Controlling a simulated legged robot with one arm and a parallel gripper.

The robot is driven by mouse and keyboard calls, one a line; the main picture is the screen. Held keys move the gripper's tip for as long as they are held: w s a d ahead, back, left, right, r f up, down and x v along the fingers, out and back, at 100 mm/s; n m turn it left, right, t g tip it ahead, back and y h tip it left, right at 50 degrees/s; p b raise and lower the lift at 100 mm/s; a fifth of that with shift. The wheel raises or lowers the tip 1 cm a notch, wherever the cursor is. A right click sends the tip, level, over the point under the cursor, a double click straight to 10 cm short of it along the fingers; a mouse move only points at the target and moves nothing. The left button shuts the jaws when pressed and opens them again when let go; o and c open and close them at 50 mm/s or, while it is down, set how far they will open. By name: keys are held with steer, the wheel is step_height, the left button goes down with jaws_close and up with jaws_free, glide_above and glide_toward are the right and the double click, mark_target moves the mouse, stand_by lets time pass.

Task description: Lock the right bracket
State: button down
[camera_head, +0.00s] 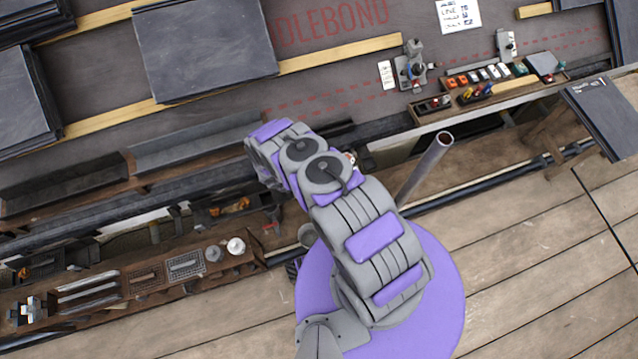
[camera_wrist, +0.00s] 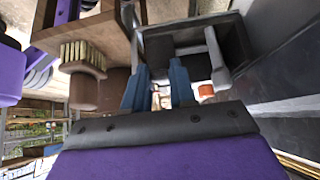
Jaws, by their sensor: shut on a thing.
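My gripper (camera_wrist: 160,72) shows in the wrist view as two blue-grey fingers, set slightly apart, at a dark grey bracket-like frame (camera_wrist: 157,47). They are closed on a small grey part between the tips; I cannot tell exactly which part of the bracket it is. A grey lever-like bar (camera_wrist: 215,52) stands just right of the fingers. In the head view my arm hides the gripper and whatever it holds, beside the right end of a dark gutter (camera_head: 190,143). Whether the bracket is locked cannot be seen.
A wooden block with a brush (camera_wrist: 82,57) lies close left of the fingers. In the head view a tool shelf (camera_head: 130,290) runs at lower left. Grey clamps (camera_head: 412,66) and a tool tray (camera_head: 490,90) sit at upper right. Slates (camera_head: 205,45) lie on the roof.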

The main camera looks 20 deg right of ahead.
steer(key=shift+w, duration=0.15)
steer(key=c, duration=0.9)
jaws_free()
steer(key=p+v, duration=0.4)
steer(key=v, duration=1.3)
steer(key=shift+a, duration=0.15)
